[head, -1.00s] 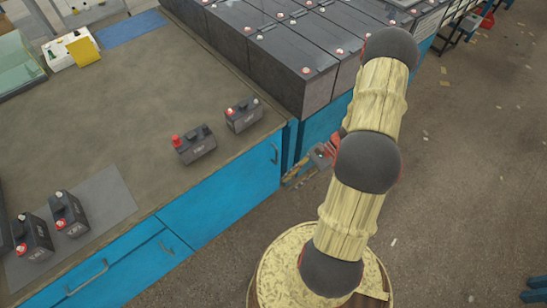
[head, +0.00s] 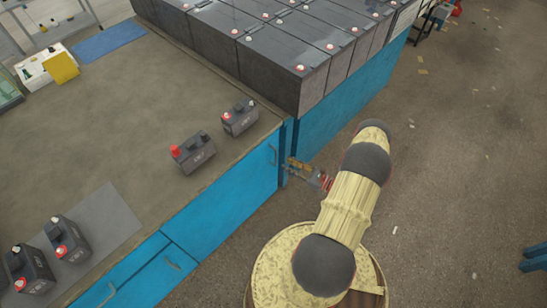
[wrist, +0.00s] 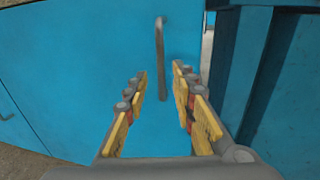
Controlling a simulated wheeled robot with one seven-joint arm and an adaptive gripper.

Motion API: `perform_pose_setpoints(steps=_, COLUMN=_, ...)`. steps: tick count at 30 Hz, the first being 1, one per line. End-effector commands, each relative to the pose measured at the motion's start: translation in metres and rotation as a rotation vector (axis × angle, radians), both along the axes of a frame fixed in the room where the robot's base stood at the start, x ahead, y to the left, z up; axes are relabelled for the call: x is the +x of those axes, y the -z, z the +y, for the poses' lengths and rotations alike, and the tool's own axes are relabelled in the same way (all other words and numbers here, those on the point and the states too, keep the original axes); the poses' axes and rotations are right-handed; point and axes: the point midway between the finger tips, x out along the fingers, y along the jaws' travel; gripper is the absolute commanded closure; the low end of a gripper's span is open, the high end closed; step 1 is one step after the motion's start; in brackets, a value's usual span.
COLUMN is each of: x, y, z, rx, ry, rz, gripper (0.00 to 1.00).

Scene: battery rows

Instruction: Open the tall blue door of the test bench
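The tall blue door (head: 235,195) is the bench front's right-hand panel, and it looks shut. Its grey vertical bar handle (head: 272,155) sits near the door's right edge. In the wrist view the door (wrist: 85,60) fills the left and middle, and the handle (wrist: 160,60) stands ahead, between the lines of my two fingers. My gripper (wrist: 160,92) is open, with yellow finger pads apart and nothing between them. In the head view my gripper (head: 293,172) is beside the door's right edge, close to the handle; I cannot tell whether it touches.
Black batteries (head: 240,117) stand on the bench top (head: 110,130). Large battery blocks (head: 270,70) sit on a blue base to the right. A blue post (wrist: 245,65) stands close right of my fingers. The floor (head: 450,170) at right is open.

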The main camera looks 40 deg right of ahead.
Motion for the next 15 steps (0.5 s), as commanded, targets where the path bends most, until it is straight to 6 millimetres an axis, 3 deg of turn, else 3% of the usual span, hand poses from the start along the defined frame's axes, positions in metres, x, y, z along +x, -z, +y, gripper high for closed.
perform_pose_setpoints(steps=5, x=0.012, y=-0.006, z=0.002, rx=0.005, ry=0.006, rz=-0.024, gripper=0.74)
perform_pose_setpoints(steps=15, x=0.060, y=-0.005, z=0.016, rx=0.003, ry=0.004, rz=-0.023, gripper=0.74)
